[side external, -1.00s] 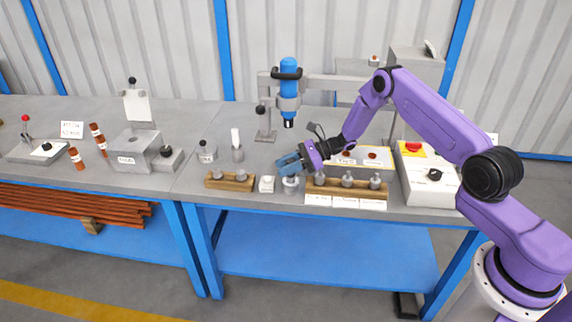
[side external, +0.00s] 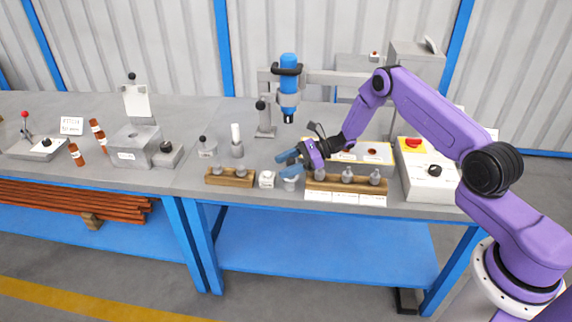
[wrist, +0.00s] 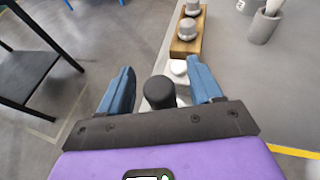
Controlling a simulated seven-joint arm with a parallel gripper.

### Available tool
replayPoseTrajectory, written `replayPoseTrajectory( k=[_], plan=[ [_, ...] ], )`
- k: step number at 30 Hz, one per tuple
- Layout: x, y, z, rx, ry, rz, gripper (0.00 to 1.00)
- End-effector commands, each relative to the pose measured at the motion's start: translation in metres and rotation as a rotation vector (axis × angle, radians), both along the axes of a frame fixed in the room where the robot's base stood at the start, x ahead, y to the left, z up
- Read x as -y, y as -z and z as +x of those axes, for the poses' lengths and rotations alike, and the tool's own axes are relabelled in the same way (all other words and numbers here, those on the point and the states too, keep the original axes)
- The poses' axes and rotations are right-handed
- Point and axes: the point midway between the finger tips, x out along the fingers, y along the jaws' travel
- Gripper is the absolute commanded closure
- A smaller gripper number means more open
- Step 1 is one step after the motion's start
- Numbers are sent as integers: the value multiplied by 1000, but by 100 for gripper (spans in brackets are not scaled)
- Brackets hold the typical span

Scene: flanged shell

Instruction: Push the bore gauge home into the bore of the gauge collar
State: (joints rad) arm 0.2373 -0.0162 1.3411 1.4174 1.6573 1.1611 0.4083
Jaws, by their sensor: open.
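My gripper (side external: 286,163) is open, its blue fingers spread above a small grey cylinder (side external: 290,185) near the table's front edge, apparently the gauge collar. In the wrist view my gripper (wrist: 160,68) has a finger on each side of a black rounded knob (wrist: 160,92), apparently the bore gauge's handle. There are gaps at both sides of the knob. The fingers hide most of the gauge in the side view. The bore is hidden, so I cannot tell how deep the gauge sits.
A longer labelled wooden rack (side external: 340,186) stands close on the right. A blue-headed stand (side external: 289,80) rises behind. Bare tabletop lies at front left (side external: 190,186).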

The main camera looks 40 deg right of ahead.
Motion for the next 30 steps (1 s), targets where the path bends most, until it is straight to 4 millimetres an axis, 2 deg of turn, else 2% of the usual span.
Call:
replayPoseTrajectory(
  k=[7, 24, 30],
  plan=[
    [28, -12, -12, 1, 6, 0, 36],
    [125, -51, -61, 3, 4, 1, 36],
    [142, -58, -70, 3, 1, 0, 36]
  ],
)
